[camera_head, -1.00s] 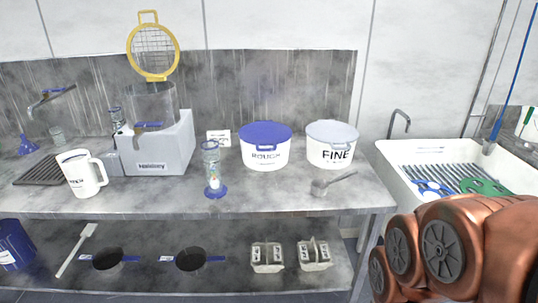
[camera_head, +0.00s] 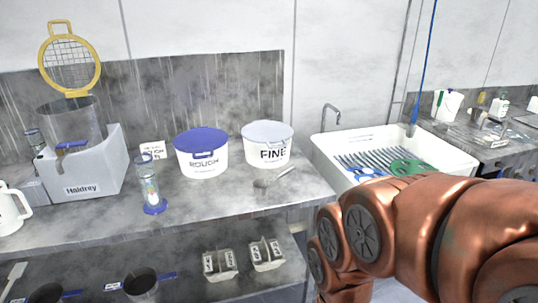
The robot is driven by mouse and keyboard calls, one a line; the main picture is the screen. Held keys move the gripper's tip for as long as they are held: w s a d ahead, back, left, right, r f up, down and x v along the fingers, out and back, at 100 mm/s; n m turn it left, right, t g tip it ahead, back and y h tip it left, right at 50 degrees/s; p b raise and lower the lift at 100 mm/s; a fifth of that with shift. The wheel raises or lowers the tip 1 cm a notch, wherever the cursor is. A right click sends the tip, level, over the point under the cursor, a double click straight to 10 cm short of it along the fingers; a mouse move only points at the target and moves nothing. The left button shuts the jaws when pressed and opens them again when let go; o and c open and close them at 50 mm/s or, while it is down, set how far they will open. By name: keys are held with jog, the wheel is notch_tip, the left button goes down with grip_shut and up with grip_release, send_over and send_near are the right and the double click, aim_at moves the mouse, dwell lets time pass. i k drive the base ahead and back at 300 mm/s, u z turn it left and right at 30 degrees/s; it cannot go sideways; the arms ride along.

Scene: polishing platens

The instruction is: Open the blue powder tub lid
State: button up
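The blue powder tub is a white tub (camera_head: 203,164) marked ROUGH, upright on the grey bench. Its blue lid (camera_head: 200,140) is on, with a blue handle at the front. A second white tub (camera_head: 267,149) marked FINE, with a pale grey lid, stands just to its right. My copper-coloured arm fills the lower right, apart from both tubs. My gripper is outside the picture.
A metal scoop (camera_head: 273,179) lies in front of the FINE tub. A blue-based glass cylinder (camera_head: 149,188) stands left of the ROUGH tub, near a grey Haldrey machine (camera_head: 85,172). A white sink (camera_head: 325,149) with a rack is at right.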

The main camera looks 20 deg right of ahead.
aim_at(203, 139)
jog(key=z, duration=0.2)
jog(key=k, duration=0.4)
jog(key=u, duration=0.95)
jog(key=i, duration=1.2)
jog(key=z, duration=0.75)
